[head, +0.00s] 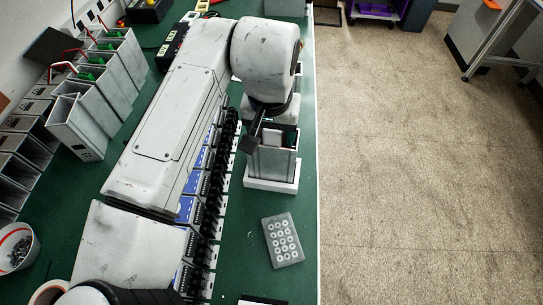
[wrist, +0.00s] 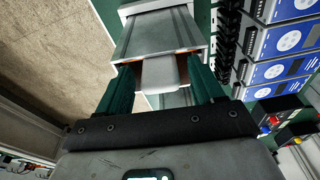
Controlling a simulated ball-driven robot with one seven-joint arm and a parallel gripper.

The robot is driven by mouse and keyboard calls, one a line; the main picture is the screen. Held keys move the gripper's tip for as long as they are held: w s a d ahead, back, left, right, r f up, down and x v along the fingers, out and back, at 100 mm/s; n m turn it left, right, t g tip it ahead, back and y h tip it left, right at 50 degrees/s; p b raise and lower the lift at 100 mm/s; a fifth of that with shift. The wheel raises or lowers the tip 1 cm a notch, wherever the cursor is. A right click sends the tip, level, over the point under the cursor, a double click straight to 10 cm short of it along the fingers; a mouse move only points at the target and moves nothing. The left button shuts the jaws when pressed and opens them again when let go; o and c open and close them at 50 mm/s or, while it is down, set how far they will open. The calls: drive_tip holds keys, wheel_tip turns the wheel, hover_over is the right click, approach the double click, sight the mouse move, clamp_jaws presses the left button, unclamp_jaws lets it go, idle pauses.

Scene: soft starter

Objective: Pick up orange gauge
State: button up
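In the wrist view, my gripper (wrist: 161,67) has its two green fingers apart. A pale block (wrist: 159,76) lies between them, with a gap showing on each side. Orange-brown strips (wrist: 190,53) show beside this block, along the edge of a grey box (wrist: 158,32). I cannot tell whether the block or the orange parts belong to the orange gauge; no whole orange gauge is plain to see. In the head view, my gripper (head: 274,137) is at the top of the grey box (head: 272,168), which stands on a white base; my wrist hides part of it.
A row of blue-faced modules (head: 187,207) runs beside the box, partly under my arm. A grey tray with round pockets (head: 283,240) lies nearer on the green table. Several grey bins (head: 90,110) and a white cup (head: 17,247) are at left. The floor at right is open.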

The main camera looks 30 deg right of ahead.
clamp_jaws()
idle(0.4)
drive_tip(key=shift+r, duration=0.15)
